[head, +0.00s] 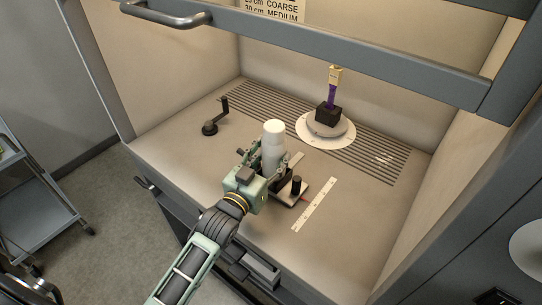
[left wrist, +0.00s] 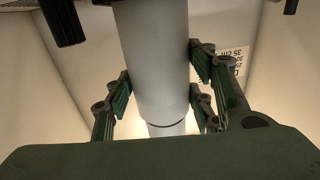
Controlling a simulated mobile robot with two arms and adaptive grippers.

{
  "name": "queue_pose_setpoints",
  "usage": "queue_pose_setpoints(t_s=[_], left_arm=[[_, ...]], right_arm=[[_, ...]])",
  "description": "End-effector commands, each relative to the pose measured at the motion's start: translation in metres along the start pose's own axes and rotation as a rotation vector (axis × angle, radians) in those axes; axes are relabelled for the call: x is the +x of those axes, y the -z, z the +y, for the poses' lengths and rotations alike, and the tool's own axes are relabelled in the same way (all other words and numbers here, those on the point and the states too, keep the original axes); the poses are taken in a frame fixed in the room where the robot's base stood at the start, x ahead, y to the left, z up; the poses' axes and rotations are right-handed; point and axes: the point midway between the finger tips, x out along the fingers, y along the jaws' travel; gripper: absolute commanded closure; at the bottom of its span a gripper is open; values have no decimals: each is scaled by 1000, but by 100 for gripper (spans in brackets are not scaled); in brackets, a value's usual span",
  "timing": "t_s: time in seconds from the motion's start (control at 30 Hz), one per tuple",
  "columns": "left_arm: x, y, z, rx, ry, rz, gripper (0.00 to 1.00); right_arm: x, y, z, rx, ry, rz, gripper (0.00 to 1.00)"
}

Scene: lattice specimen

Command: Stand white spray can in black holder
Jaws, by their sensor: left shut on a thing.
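The white spray can (head: 273,152) is upright in the head view, with a white cap on top. My left gripper (head: 266,168) is shut on its body. In the left wrist view the can (left wrist: 155,65) stands between the finger pads of the gripper (left wrist: 160,92). A low black fitting with a short black post (head: 297,184) on a pale plate is just right of the can; it looks like the black holder. The can's lower end is largely hidden by my gripper, so I cannot tell whether it touches the fitting. My right gripper is not in view.
A black block (head: 327,115) bearing a purple and yellow piece (head: 334,84) stands on a round white turntable (head: 316,135) behind. A pale ruler strip (head: 314,204) lies to the right. A dark crank (head: 213,124) stands left. The raised sash (head: 330,47) crosses above.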

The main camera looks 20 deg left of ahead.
Motion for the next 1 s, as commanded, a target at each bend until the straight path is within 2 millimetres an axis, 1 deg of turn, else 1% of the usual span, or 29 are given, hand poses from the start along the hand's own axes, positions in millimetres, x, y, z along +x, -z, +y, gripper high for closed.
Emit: queue_pose_setpoints(t_s=[0.03,0.27,0.3,0.5,0.77,0.97,1.0], left_arm=[[-1,-5,0,0,0,-11,76],[-1,-8,1,0,0,-17,76],[-1,-8,1,0,0,-18,46],[-1,-6,0,0,0,-14,29],[-1,-7,0,0,0,-15,27],[-1,-6,0,0,0,-13,9],[-1,-5,0,0,0,-12,9]], right_arm=[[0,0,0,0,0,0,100],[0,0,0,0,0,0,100],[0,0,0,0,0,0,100],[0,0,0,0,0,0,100],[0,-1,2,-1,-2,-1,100],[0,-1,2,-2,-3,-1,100],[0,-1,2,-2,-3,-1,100]])
